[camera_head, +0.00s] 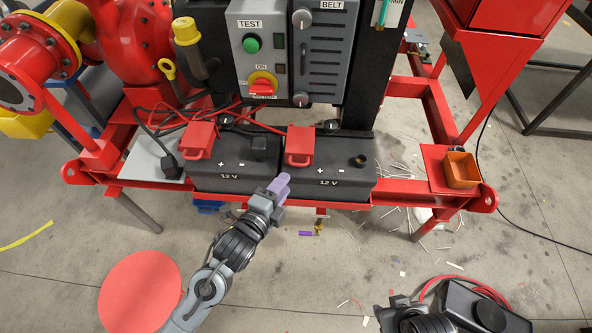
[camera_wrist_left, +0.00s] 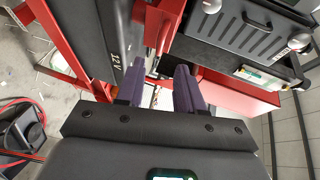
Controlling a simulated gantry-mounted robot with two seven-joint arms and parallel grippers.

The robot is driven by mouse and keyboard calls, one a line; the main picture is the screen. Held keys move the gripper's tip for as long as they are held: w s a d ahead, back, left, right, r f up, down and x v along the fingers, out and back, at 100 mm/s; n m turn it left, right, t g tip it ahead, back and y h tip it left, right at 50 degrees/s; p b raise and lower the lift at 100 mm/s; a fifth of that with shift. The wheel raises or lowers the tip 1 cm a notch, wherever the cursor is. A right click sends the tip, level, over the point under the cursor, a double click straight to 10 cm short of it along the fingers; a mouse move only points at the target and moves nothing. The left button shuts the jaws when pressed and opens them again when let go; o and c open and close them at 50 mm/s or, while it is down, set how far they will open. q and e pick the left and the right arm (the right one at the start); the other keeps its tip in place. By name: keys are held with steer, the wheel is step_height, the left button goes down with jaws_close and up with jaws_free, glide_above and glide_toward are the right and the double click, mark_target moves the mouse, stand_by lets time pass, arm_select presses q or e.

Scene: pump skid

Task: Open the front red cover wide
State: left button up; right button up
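Two red terminal covers sit on top of two black 12 V batteries, a left cover (camera_head: 198,140) and a right cover (camera_head: 299,147). Both stand up as boxy red caps near the batteries' rear. I cannot tell which is the front one. My left gripper (camera_head: 279,188) is at the front edge between the batteries, in front of and below the right cover. In the left wrist view its purple fingers (camera_wrist_left: 160,88) are apart with nothing held between them. A red cover (camera_wrist_left: 162,22) shows beyond the fingers there. A dark part at the bottom right, likely my right gripper (camera_head: 392,304), is partly cut off.
A grey control box (camera_head: 285,60) with a green button and red switch stands above the batteries. Red and black cables run behind the covers. An orange bin (camera_head: 461,170) sits on the right of the red frame. A black container (camera_head: 485,308) lies at bottom right.

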arm_select(q)
steer(key=b, duration=0.2)
glide_toward(300, 147)
steer(key=w+d+f, duration=0.2)
steer(key=d+f, duration=0.1)
steer(key=shift+w+d+f, duration=0.1)
steer(key=shift+w+d, duration=0.1)
jaws_close()
steer(key=shift+f, duration=0.1)
stand_by(1.1)
